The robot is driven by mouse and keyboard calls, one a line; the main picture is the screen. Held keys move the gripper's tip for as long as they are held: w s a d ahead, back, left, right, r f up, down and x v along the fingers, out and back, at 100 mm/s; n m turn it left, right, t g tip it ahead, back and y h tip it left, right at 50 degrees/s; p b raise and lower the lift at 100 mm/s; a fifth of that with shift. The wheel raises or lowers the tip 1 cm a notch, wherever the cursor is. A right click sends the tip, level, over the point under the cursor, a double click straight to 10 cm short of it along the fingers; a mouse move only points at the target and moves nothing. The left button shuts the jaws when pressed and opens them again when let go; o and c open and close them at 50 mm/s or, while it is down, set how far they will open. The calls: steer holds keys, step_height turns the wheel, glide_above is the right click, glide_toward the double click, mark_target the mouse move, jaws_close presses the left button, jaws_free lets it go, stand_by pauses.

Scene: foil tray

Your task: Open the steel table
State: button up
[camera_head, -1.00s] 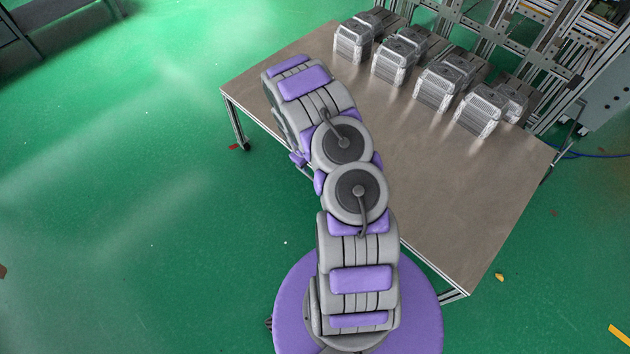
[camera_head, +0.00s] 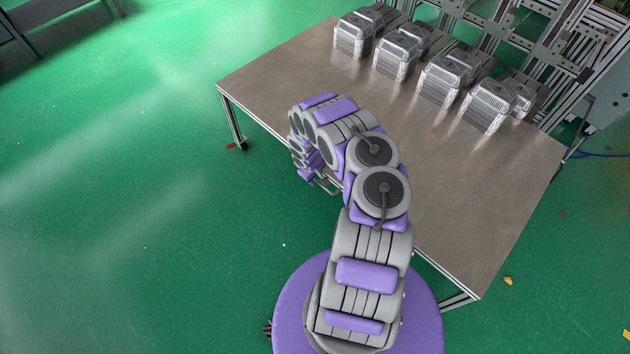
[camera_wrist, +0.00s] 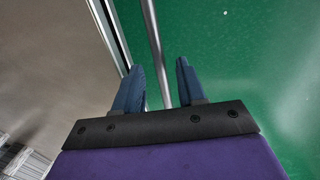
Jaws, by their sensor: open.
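The steel table (camera_head: 490,205) has a flat brown-grey top and metal legs, and stands in front of and to the right of my base. In the wrist view its top (camera_wrist: 55,50) fills the left side, ending at a bright metal edge. A thin round metal bar (camera_wrist: 155,40) runs alongside that edge, slightly apart from it. My gripper (camera_wrist: 159,65) is open, with its two dark blue fingers on either side of the bar in the picture. The bar does not visibly touch either finger. In the head view my arm mostly hides this spot.
Several grey finned metal parts (camera_head: 436,82) stand in a row along the table's far edge. An aluminium profile frame (camera_head: 535,45) rises behind them. The green floor (camera_head: 130,220) on the left is clear.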

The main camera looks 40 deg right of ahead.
steer(key=shift+d+f, duration=0.15)
steer(key=shift+f, duration=0.4)
jaws_close()
stand_by(0.4)
